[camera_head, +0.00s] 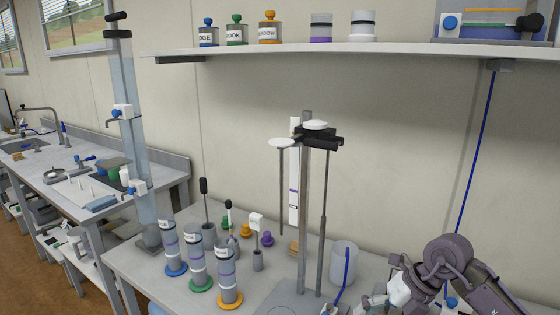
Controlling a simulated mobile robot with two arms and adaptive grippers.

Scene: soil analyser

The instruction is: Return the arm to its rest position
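My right arm comes in at the bottom right corner of the head view. Its dark purple-grey joint and pale parts stand over the right end of the workbench (140,262). The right gripper (388,298) is only partly visible low in the picture, close to the bench and right of the clear beaker (343,262). Its fingers are too small and overlapped to tell open from shut, and I cannot see anything held. My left arm and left gripper are out of view.
A tall stand (305,200) with hanging rods is left of my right arm. Labelled cylinders with blue (170,248), green (197,258) and orange (226,272) bases stand at the front left. A blue tube (475,150) hangs behind the arm from the shelf (380,48).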

